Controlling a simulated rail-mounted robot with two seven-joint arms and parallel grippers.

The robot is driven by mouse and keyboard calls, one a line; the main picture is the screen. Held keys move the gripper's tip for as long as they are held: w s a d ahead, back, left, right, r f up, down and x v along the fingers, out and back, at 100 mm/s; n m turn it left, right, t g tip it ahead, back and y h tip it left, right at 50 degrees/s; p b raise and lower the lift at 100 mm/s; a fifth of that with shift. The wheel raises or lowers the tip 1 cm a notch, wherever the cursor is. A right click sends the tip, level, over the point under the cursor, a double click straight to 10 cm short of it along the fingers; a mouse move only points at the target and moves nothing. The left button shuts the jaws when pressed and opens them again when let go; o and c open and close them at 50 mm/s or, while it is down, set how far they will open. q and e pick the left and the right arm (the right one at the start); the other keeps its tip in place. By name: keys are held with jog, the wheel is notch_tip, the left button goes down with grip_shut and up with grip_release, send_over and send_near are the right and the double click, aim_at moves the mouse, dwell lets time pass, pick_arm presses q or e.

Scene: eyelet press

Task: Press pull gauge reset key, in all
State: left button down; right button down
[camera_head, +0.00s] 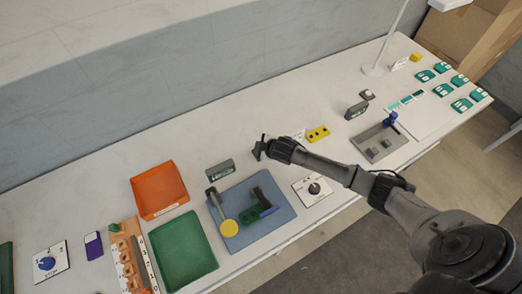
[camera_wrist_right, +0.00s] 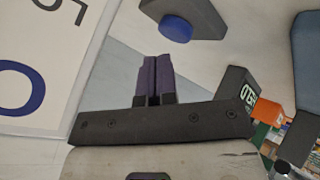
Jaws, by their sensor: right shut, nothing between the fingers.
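A blue round key (camera_wrist_right: 176,28) sits on a dark grey block (camera_wrist_right: 205,14) at the top of the right wrist view. I cannot make it out in the head view, where my right arm covers part of the bench. My right gripper (camera_head: 262,148) is shut and empty, over the bench behind the blue mat. Its fingers (camera_wrist_right: 154,78) appear below the blue key in the wrist view, apart from it in the picture. A dark display block (camera_head: 220,170) stands left of my gripper; the likely same block (camera_wrist_right: 237,90) shows digits in the wrist view. My left gripper is not in view.
An orange tray (camera_head: 159,190) and a green tray (camera_head: 183,250) lie left. A yellow block (camera_head: 318,133) and a dial panel (camera_head: 314,190) lie near my arm. Free bench lies behind my gripper.

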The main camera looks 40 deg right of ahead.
jog(key=shift+f, duration=0.3)
dwell(0.4)
jog(key=shift+f, duration=0.55)
dwell(0.3)
dwell(0.4)
jog(key=shift+r, duration=0.2)
jog(key=shift+r+p, duration=0.7)
jog(key=shift+p, duration=0.15)
jog(key=shift+r, duration=0.15)
